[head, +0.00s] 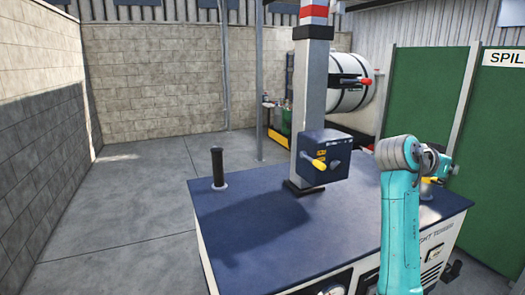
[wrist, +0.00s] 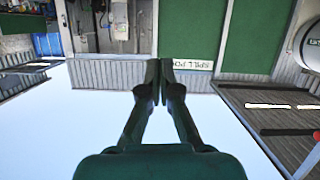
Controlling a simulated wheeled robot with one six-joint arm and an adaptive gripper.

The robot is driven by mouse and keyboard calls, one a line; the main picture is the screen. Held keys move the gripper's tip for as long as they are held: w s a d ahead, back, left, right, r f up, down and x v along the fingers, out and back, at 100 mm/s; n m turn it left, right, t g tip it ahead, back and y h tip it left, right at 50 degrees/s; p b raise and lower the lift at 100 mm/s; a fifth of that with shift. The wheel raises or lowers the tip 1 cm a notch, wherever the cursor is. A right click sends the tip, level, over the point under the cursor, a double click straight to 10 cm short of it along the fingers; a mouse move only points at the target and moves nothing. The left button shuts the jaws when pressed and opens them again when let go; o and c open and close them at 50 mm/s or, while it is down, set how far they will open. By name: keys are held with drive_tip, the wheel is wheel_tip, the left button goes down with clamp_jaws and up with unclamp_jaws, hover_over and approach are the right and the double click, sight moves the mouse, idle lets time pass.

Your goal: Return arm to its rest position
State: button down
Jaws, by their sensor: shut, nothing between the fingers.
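My gripper (wrist: 166,66) shows in the wrist view with its two dark fingers together and nothing held between them. It is in open air, with sky behind its lower part. The wrist view is upside down. In the head view my teal arm stands at the right, its upper joint bent beside the mast; the fingers cannot be made out there.
A dark blue cabinet top (head: 255,235) lies before me. It carries a grey mast (head: 312,95), a control box (head: 325,156) with a yellow handle, and a black post (head: 218,165). Green panels (head: 425,85) stand at right. Floor at left is clear.

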drive_tip(key=s+a+f+n+t+y, duration=0.1)
drive_tip(key=a+f+n+t, duration=0.25)
drive_tip(key=f, duration=0.95)
drive_tip(key=s+a+f+n+t+y, duration=0.15)
drive_tip(key=a+f+n, duration=0.3)
drive_tip(key=f, duration=0.95)
drive_tip(key=s+a+f+n+t+y, duration=0.1)
drive_tip(key=s+a+f+n+y, duration=0.1)
drive_tip(key=s+a+f, duration=0.45)
drive_tip(key=s+a+f+n+t+y, duration=0.2)
drive_tip(key=s+a+f+y, duration=0.15)
drive_tip(key=s+f, duration=0.5)
drive_tip(key=s+a+f+n+y, duration=0.1)
drive_tip(key=s+a+f, duration=0.15)
drive_tip(key=s, duration=0.35)
drive_tip(key=s+a+f+t+y, duration=0.1)
drive_tip(key=s+a, duration=0.3)
drive_tip(key=s, duration=0.3)
drive_tip(key=s+a+f+n+y, duration=0.1)
drive_tip(key=s+a+f+y, duration=0.1)
drive_tip(key=s+a, duration=0.3)
drive_tip(key=s+a+r, duration=0.1)
drive_tip(key=s+r, duration=0.4)
drive_tip(key=s, duration=0.4)
drive_tip(key=s+r+t+y, duration=0.1)
drive_tip(key=s+r, duration=0.4)
drive_tip(key=s, duration=0.5)
drive_tip(key=shift+s+a+r+m+y, duration=0.15)
drive_tip(key=shift+s+a+m+y, duration=0.15)
drive_tip(key=shift+a, duration=0.1)
